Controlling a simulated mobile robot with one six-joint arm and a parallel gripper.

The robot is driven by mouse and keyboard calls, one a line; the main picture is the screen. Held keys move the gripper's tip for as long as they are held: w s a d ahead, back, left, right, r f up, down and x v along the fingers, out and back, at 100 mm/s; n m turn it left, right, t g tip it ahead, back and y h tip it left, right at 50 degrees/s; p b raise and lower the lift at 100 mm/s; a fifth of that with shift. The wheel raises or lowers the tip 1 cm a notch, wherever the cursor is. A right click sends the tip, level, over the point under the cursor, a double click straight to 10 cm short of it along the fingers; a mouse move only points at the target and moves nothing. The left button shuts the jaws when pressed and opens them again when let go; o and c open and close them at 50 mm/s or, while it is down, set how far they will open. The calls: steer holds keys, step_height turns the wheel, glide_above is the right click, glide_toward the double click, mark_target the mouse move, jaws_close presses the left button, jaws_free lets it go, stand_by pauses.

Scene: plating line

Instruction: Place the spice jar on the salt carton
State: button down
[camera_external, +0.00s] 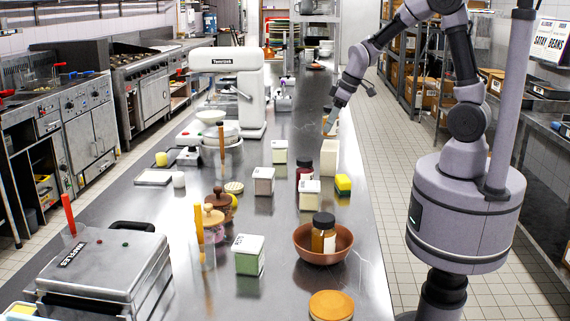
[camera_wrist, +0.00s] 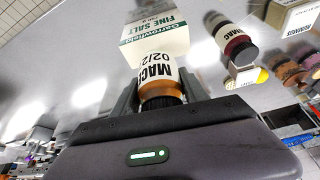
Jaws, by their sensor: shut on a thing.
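The spice jar, with a white label, brown contents and a dark cap, is held in my gripper (camera_wrist: 160,92); the jar (camera_wrist: 157,70) shows between the two fingers in the wrist view. In the external view my gripper (camera_external: 329,124) is small and partly hides the jar. The salt carton (camera_wrist: 158,37), white and green with "FINE SALT" on it, lies just beyond the jar in the wrist view. In the external view the cream carton (camera_external: 329,160) stands upright on the steel counter, just below my gripper. I cannot tell whether jar and carton touch.
A dark red jar (camera_external: 304,172) stands left of the carton, also in the wrist view (camera_wrist: 233,40). A white mixer (camera_external: 228,85) stands behind left.

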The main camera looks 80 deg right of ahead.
mark_target(331, 131)
steer(key=shift+s+f+b, duration=0.1)
steer(key=shift+f+b, duration=0.6)
steer(key=shift+f, duration=1.1)
steer(key=c, duration=0.6)
jaws_free()
steer(key=shift+a+r, duration=0.1)
steer(key=d+p+v, duration=0.1)
steer(key=p+v, duration=0.4)
steer(key=v, duration=0.7)
steer(key=s+a+r+m+y, duration=0.15)
steer(key=s+a, duration=0.25)
steer(key=a, duration=0.4)
steer(key=s+a+r+t, duration=0.1)
steer(key=s+a+r, duration=0.25)
steer(key=a, duration=0.45)
steer(key=s+a+r+m+y, duration=0.1)
steer(key=s+a, duration=0.4)
steer(key=a, duration=0.2)
steer(key=f+b, duration=0.5)
steer(key=b, duration=0.1)
steer(key=shift+w+a+f, duration=0.2)
steer(key=shift+a+f, duration=0.1)
steer(key=shift+f, duration=0.1)
